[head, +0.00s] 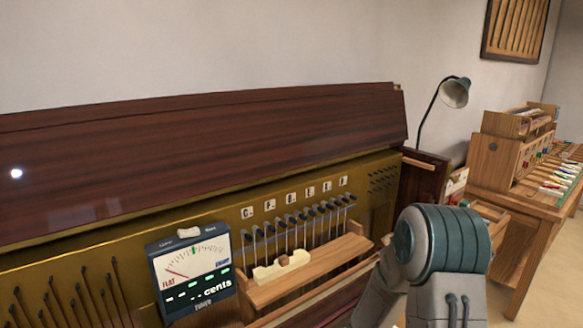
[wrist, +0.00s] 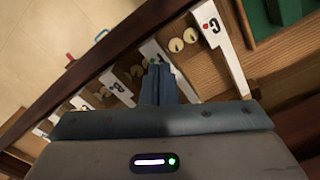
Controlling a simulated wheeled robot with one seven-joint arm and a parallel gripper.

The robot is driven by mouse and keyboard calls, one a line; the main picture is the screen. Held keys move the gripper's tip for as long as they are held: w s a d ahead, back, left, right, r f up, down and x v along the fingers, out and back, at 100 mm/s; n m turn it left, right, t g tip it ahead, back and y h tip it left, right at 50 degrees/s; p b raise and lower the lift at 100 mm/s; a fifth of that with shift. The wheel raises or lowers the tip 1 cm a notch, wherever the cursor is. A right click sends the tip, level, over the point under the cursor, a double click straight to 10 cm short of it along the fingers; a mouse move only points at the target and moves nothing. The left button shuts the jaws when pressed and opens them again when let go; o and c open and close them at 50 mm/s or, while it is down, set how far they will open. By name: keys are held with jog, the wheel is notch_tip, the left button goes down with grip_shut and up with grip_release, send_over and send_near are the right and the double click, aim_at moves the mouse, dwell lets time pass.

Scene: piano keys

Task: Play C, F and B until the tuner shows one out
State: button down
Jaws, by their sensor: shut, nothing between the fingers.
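In the wrist view my gripper (wrist: 160,75) is shut and empty, its fingers over a row of lettered white keys. One white key (wrist: 150,48) is just beyond the fingertips; I cannot tell whether they touch it. A key with a red dot and a letter like G or C (wrist: 212,30) is at upper right. Another lettered key (wrist: 118,90) is to the left, partly behind the gripper. The tuner (head: 193,275) in the head view has its needle toward the FLAT side, and dashes before "cents". My gripper is hidden in the head view.
The opened piano shows a gold plate with letter labels (head: 295,195) and dark-topped pins (head: 305,220) above a wooden rail (head: 300,278). A dark rail (wrist: 105,75) runs along the keys. A lamp (head: 453,93) and a wooden bench (head: 535,200) are at right.

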jog(key=shift+f+b, duration=1.1)
jog(key=shift+f, duration=0.1)
notch_tip(320, 180, up, 10)
jog(key=p, duration=0.8)
jog(key=shift+r, duration=0.2)
dwell(1.5)
jog(key=s+d+r+t+h, duration=0.1)
jog(key=s+r, duration=0.1)
jog(key=r, duration=0.7)
jog(key=s+d+r+t, duration=0.1)
jog(key=s+r, duration=0.1)
jog(key=r, duration=0.7)
jog(key=s+a+r+m+t+y, duration=0.1)
jog(key=s+a+r, duration=0.1)
jog(key=s+r, duration=0.7)
jog(key=shift+s+r+t, duration=0.3)
jog(key=shift+s+r, duration=0.05)
jog(key=shift+s, duration=0.4)
